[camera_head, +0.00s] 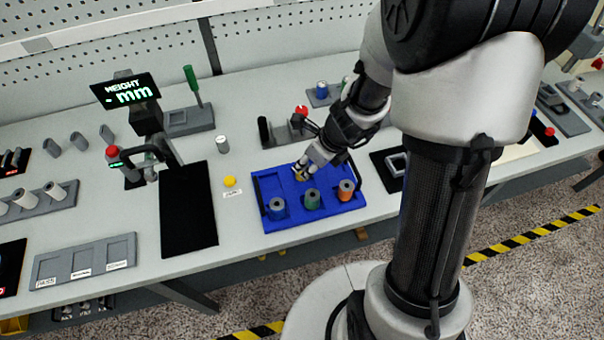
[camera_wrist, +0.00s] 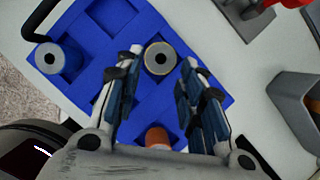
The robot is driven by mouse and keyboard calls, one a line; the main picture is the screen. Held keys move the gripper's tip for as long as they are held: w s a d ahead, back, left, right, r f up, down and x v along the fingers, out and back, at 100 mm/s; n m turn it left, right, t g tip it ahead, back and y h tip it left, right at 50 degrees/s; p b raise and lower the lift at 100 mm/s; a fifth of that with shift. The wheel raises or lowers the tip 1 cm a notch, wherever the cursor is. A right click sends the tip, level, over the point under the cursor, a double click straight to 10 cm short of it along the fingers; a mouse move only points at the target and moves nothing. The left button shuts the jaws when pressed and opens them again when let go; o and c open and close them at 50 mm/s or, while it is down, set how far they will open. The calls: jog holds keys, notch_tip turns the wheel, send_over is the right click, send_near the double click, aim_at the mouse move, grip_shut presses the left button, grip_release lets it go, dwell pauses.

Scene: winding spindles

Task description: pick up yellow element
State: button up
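The yellow element (camera_head: 299,175) stands upright in the back part of the blue tray (camera_head: 262,226), partly hidden by my gripper in the head view. In the wrist view the yellow element (camera_wrist: 159,57) shows from above as a ring with a grey centre and yellowish rim. My gripper (camera_head: 303,168) reaches down over the tray. In the wrist view my gripper (camera_wrist: 160,72) is open, with its fingers on either side of the yellow element and visible gaps to it.
The tray's front row holds blue (camera_head: 277,208), green (camera_head: 312,199) and orange (camera_head: 346,190) elements. The wrist view shows a blue element (camera_wrist: 58,62) at left and an orange-brown one (camera_wrist: 157,138) between the finger bases. A red-knobbed device (camera_head: 300,112) stands behind the tray.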

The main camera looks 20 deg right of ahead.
jog(key=b+x, duration=0.3)
jog(key=x, duration=0.2)
jog(key=shift+w+a, duration=0.25)
jog(key=c, duration=0.7)
